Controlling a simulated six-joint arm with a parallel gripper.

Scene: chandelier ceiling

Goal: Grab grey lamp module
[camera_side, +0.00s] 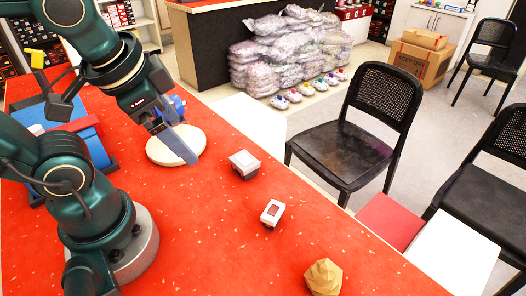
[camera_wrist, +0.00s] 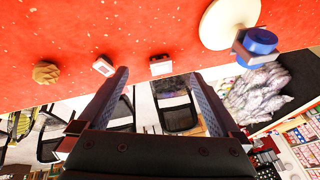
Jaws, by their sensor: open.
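A small grey box-shaped module with a pale top, which looks like the grey lamp module (camera_side: 244,164), sits on the red table right of a round cream disc. In the wrist view the module (camera_wrist: 160,65) lies beyond the fingertips, near the middle between them and not touched. My gripper (camera_side: 182,146) points down over the disc in the side view, left of the module and apart from it. In the wrist view my gripper (camera_wrist: 159,76) has its two fingers spread wide with nothing between them.
The cream disc (camera_side: 165,149) is close to my gripper; a blue round part (camera_wrist: 261,41) shows beside it. A white box with a red face (camera_side: 272,213) and a tan faceted object (camera_side: 323,277) lie toward the front. Red table (camera_side: 215,235) is clear between. Chairs stand beyond its edge.

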